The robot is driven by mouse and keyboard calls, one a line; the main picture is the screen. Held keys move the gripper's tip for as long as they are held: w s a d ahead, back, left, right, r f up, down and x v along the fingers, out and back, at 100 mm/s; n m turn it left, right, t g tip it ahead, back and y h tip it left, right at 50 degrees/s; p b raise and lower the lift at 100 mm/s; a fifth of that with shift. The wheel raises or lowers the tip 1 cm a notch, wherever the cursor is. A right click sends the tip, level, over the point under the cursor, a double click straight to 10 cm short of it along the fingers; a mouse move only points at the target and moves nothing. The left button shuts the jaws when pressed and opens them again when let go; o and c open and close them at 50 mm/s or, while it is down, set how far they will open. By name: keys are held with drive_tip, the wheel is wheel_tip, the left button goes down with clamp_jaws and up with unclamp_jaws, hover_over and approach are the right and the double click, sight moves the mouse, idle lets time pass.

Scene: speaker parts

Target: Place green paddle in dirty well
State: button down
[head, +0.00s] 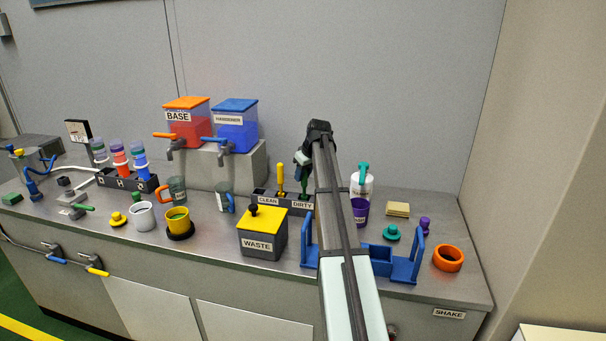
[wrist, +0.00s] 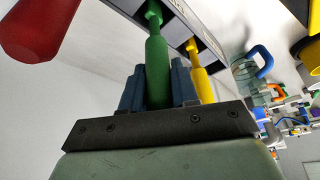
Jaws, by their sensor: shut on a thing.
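The green paddle (wrist: 157,65) is upright between the blue fingers of my gripper (wrist: 158,88) in the wrist view. My gripper is shut on its handle. The paddle's far end reaches into an opening of the dark holder (wrist: 205,40). In the head view the paddle (head: 304,187) shows at the well labelled DIRTY on the holder (head: 303,205), partly hidden by my arm. I cannot tell how deep it sits. A yellow paddle (head: 280,178) stands in the well labelled CLEAN, and shows beside the green one in the wrist view (wrist: 200,82).
The yellow-lidded WASTE box (head: 262,242) stands in front of the holder. A purple cup (head: 360,212) and white bottle (head: 366,186) stand to the right. A blue stand (head: 404,262) is on both sides of my arm. A glass mug (head: 224,200) is to the left.

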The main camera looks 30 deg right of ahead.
drive_tip(key=c, duration=0.9)
unclamp_jaws()
drive_tip(key=shift+o, duration=0.2)
drive_tip(key=v, duration=1.2)
drive_tip(key=shift+w+r, duration=0.1)
drive_tip(key=shift+r, duration=0.05)
